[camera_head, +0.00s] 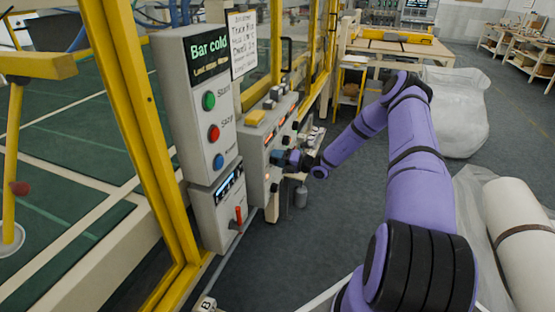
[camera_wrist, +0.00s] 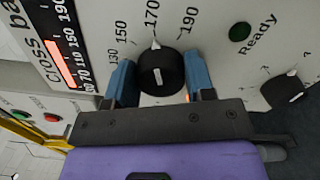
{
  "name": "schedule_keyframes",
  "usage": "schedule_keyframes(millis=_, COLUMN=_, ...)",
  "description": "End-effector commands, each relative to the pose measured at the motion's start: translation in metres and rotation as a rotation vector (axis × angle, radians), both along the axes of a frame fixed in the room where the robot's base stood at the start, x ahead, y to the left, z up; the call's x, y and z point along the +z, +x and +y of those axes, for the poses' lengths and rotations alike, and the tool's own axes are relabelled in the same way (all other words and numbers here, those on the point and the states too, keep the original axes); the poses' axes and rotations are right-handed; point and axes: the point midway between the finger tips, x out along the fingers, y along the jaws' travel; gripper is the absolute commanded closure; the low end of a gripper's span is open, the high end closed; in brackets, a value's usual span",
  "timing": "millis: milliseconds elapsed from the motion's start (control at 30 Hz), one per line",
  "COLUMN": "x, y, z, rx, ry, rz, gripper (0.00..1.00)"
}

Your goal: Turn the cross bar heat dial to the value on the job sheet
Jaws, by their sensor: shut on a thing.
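The cross bar heat dial (camera_wrist: 160,72) is a black round knob with a white pointer mark, on a pale panel. Its pointer is at about the 170 mark on a printed scale that shows 130, 150, 170 and 190. My gripper (camera_wrist: 160,78) has its blue fingers on both sides of the dial and is shut on it. In the head view my gripper (camera_head: 283,158) is at the face of the grey control box (camera_head: 258,150); the dial is hidden there. The job sheet (camera_head: 242,45) is a white paper above the box; its small handwriting is not surely legible.
A gauge (camera_wrist: 62,55) with an orange bar is left of the dial. A second black knob (camera_wrist: 285,90) and a green Ready lamp (camera_wrist: 240,31) are to the right. The "Bar cold" panel (camera_head: 205,100) and yellow frame posts (camera_head: 150,130) stand left. A wrapped roll (camera_head: 520,230) lies right.

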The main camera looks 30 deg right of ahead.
Motion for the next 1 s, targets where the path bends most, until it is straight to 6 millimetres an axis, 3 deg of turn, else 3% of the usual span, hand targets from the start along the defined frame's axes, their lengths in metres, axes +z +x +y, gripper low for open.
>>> schedule_keyframes(millis=567, x=-0.0003, y=0.0002, z=-0.0017, rx=-0.003, ry=0.026, rz=0.022, gripper=0.74)
schedule_keyframes(millis=600, x=-0.0003, y=0.0002, z=-0.0017, rx=-0.003, ry=0.026, rz=0.022, gripper=0.46)
schedule_keyframes(millis=700, x=-0.0003, y=0.0002, z=-0.0014, rx=-0.003, ry=0.026, rz=0.022, gripper=0.25)
schedule_keyframes(millis=1000, x=-0.0002, y=-0.0011, z=-0.0018, rx=-0.001, ry=0.026, rz=0.021, gripper=0.25)
